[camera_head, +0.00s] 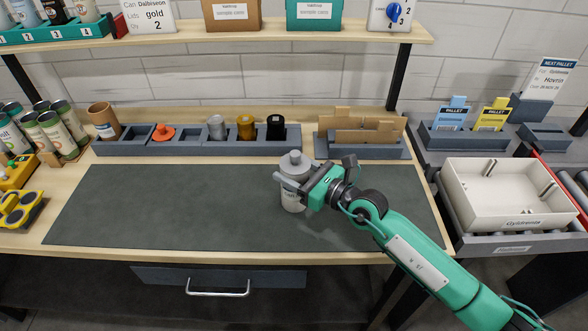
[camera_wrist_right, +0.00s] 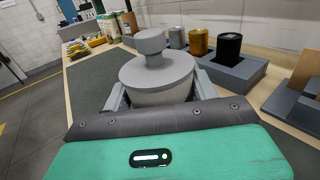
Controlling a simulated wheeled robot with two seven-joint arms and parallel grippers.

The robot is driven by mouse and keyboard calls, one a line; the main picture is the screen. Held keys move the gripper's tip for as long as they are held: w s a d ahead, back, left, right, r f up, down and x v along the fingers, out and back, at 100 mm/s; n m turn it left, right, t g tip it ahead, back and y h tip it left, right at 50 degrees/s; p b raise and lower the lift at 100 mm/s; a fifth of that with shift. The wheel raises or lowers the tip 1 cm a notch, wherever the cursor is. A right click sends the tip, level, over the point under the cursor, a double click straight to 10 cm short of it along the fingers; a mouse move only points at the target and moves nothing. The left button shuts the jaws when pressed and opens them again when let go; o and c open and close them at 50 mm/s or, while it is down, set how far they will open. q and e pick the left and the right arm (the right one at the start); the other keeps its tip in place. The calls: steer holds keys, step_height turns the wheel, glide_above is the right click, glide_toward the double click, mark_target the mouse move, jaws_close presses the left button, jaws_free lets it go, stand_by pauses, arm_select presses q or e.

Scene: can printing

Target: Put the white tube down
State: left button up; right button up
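The white tube (camera_head: 293,200) is upright over the right part of the dark mat (camera_head: 170,205), with a grey knobbed lid (camera_head: 295,162) on top. In the right wrist view the lid (camera_wrist_right: 157,70) hides most of the white body (camera_wrist_right: 160,97). My right gripper (camera_head: 291,184) is shut on the tube, with one finger at each side of its body below the lid. Whether the tube's base touches the mat cannot be told. My left gripper is not in view.
Behind the mat stands a grey rack (camera_head: 190,145) with grey, gold and black pieces and an orange one. A cardboard holder (camera_head: 360,140) is to its right. Cans (camera_head: 55,130) crowd the left end. A cream crate (camera_head: 510,192) is at the right. The mat's left and middle are clear.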

steer(key=o, duration=0.4)
steer(key=shift+o, duration=0.2)
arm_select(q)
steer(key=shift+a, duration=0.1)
arm_select(e)
steer(key=shift+d+r, duration=0.1)
steer(key=shift+r, duration=0.05)
steer(key=v, duration=0.4)
steer(key=shift+s+d+f+b, duration=0.2)
steer(key=shift+d+f+b, duration=0.1)
steer(key=shift+b, duration=0.1)
steer(key=b, duration=0.2)
glide_toward(307, 177)
steer(key=shift+a, duration=0.65)
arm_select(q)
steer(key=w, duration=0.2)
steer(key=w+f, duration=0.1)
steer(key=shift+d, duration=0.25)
arm_select(e)
steer(key=shift+w+r, duration=0.15)
steer(key=shift+w, duration=0.35)
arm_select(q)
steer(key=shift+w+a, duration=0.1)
